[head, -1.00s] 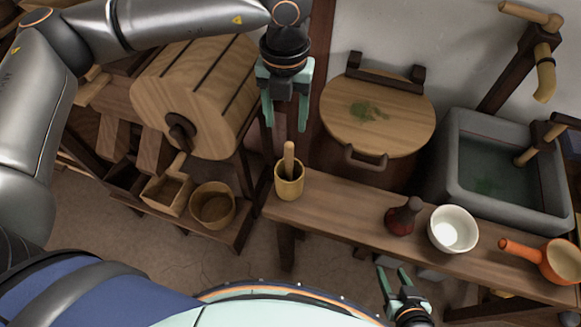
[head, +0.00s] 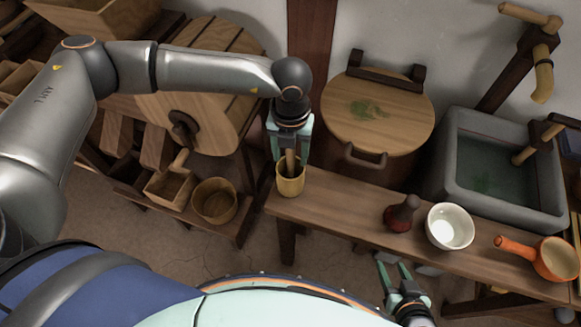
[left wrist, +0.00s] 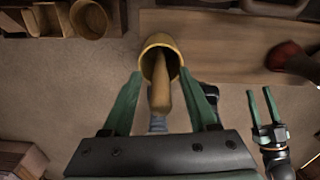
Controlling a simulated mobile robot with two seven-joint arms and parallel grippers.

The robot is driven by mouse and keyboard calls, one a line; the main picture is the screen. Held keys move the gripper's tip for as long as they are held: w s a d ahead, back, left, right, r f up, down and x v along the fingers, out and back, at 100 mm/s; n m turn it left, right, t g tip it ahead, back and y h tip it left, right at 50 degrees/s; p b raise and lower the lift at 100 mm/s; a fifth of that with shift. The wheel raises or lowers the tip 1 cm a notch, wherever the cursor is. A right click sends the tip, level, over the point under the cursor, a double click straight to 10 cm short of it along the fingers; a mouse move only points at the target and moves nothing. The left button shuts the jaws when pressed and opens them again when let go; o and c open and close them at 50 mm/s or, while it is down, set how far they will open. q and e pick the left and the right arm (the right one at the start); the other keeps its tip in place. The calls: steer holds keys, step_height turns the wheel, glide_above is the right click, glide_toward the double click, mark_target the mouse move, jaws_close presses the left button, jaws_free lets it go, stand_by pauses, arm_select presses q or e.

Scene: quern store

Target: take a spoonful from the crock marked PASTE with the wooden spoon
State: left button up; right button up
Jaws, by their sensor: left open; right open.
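A wooden handle (head: 290,164), whose lower end is hidden, stands in a small yellow-brown cup (head: 290,184) at the left end of the bench. It looks like the wooden spoon, but no bowl of it shows. My left gripper (head: 290,157) is directly above the cup, pointing down, its open fingers on either side of the handle. In the left wrist view the handle (left wrist: 160,97) lies between the two fingers, with gaps on both sides. My right gripper (head: 391,266) is open and empty in front of the bench. I can read no PASTE mark on any vessel.
On the bench (head: 340,205) stand a dark red bottle (head: 400,215), a white bowl (head: 450,227) and an orange handled pot (head: 555,258). A stone basin (head: 505,170) and a round wooden lid (head: 377,115) are behind. A wooden tub (head: 214,201) sits lower left.

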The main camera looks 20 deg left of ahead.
arm_select(q)
jaws_close()
stand_by(0.4)
